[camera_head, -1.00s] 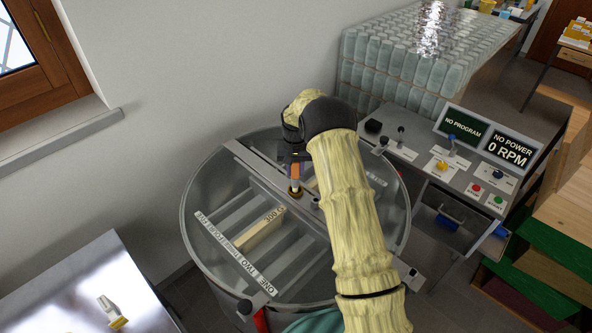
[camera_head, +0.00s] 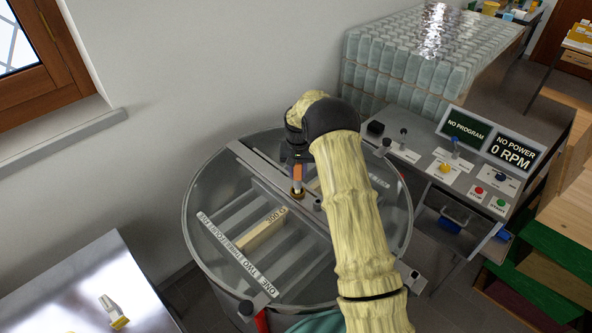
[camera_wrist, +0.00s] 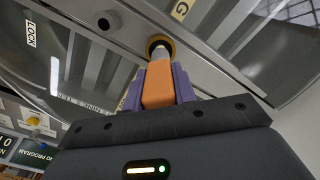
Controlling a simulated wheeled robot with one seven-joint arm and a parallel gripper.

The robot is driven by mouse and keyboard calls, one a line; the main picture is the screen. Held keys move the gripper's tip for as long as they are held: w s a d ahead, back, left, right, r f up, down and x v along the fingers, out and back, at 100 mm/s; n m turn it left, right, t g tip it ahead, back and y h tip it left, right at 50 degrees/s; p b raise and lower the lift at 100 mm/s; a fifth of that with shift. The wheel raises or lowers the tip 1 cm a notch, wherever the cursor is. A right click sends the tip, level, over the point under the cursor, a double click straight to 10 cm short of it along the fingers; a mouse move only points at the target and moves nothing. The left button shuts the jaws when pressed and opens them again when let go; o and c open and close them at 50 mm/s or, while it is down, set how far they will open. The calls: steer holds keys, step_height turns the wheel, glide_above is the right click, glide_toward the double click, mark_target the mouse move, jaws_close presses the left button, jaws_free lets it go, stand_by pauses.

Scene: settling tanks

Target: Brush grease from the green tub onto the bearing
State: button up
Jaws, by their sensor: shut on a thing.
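My gripper (camera_wrist: 158,88) has purple fingers shut on an orange-handled brush (camera_wrist: 157,86). The brush also shows in the head view (camera_head: 297,174), pointing down from my gripper. Its lower end is at the brass-coloured ring of the bearing (camera_wrist: 160,41), on the metal crossbar of the round tank. The bearing also shows in the head view (camera_head: 297,193). The bristles are hidden or too small to make out, so I cannot tell whether grease is on them. I cannot make out the green tub in either view.
The round tank (camera_head: 193,248) has a clear rim, inner slats and a numbered strip. A control panel (camera_head: 425,165) with buttons and screens stands at right. A steel table (camera_head: 75,285) at lower left carries a small white-and-yellow item (camera_head: 113,312). A wall rises behind.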

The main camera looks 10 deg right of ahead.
steer(key=shift+s+d, duration=0.25)
steer(key=shift+s, duration=0.1)
steer(key=shift+w+a, duration=0.25)
steer(key=shift+w, duration=0.15)
stand_by(0.4)
steer(key=shift+r, duration=0.1)
steer(key=shift+r+p, duration=2.6)
steer(key=shift+r, duration=1.85)
